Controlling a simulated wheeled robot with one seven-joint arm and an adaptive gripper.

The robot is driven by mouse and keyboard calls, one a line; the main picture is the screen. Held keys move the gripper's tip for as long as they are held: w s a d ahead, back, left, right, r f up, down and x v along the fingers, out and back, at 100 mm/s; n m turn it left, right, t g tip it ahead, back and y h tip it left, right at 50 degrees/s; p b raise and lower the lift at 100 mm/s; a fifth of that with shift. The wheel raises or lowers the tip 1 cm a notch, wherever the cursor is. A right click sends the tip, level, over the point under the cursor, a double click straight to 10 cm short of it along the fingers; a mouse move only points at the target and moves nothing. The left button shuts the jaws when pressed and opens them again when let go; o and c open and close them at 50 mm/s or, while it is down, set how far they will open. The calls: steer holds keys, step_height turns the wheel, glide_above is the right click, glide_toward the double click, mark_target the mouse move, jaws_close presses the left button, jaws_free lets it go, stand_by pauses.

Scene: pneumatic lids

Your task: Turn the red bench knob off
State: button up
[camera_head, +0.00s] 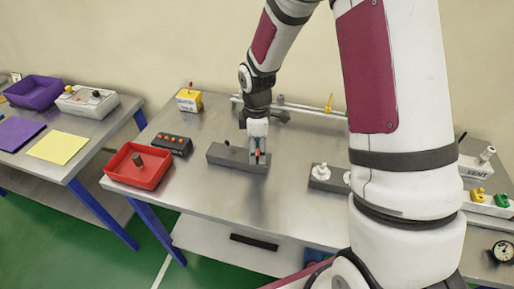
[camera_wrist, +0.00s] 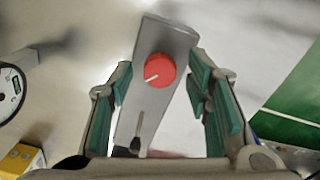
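The red bench knob (camera_wrist: 160,68) is round, with a white pointer line aimed to the lower left in the wrist view. It sits on a long grey block (camera_wrist: 172,38). In the head view the block (camera_head: 222,157) lies on the metal bench, and the knob is mostly hidden by my gripper (camera_head: 257,150). My gripper (camera_wrist: 162,76) is open, with a green-padded finger on each side of the knob. Gaps show between the pads and the knob in the wrist view. I cannot tell the fingertips' exact height relative to the knob.
On the bench (camera_head: 215,205), a red tray (camera_head: 122,175), a black box with orange buttons (camera_head: 174,144) and a yellow box (camera_head: 189,102) stand left of the block. A grey block with a white fitting (camera_head: 322,174) is to the right. Bare bench lies in front.

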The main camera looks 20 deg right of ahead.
jaws_close()
steer(key=shift+m, duration=0.3)
steer(key=m, duration=0.3)
steer(key=shift+m, duration=0.3)
steer(key=m, duration=1.3)
steer(key=shift+m, duration=0.3)
